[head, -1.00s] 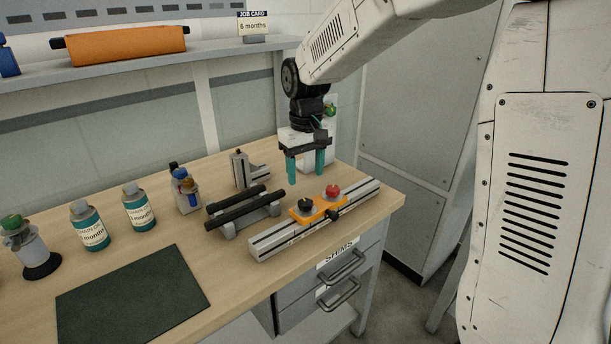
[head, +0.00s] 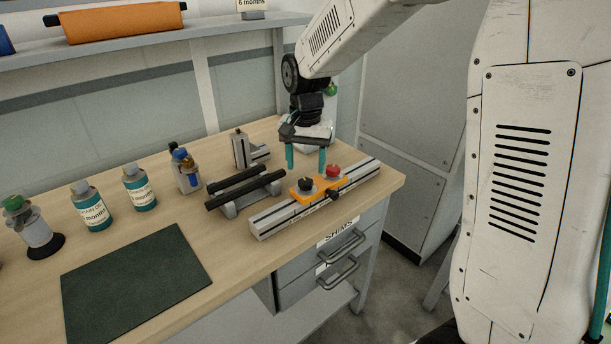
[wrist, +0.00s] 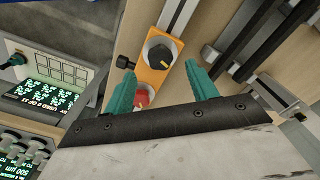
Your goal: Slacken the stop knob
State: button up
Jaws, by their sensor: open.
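An orange carriage (head: 319,190) sits on a slotted metal rail (head: 268,222) near the bench's right end. It bears a black knob (head: 305,184) and a red knob (head: 333,171) on top, with a small black knob (head: 333,195) at its side. I cannot tell which one is the stop knob. My gripper (head: 306,166) is open, fingers down, behind the carriage. In the wrist view the black top knob (wrist: 160,56), with a pale pointer mark, lies beyond the fingertips. The red knob (wrist: 142,98) shows beside one teal finger and is partly hidden. The fingers hold nothing.
Dark parallel bars (head: 245,187) on a stand lie left of the rail. A grey angled fixture (head: 248,150) stands behind. Bottles (head: 140,188) and a dark green mat (head: 137,283) fill the left. Drawers (head: 335,260) lie under the bench's front edge.

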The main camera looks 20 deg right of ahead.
aim_at(306, 180)
jog(key=shift+f, duration=2.3)
jog(key=c, duration=1)
jog(key=shift+n, duration=3.3)
jog(key=o, duration=1)
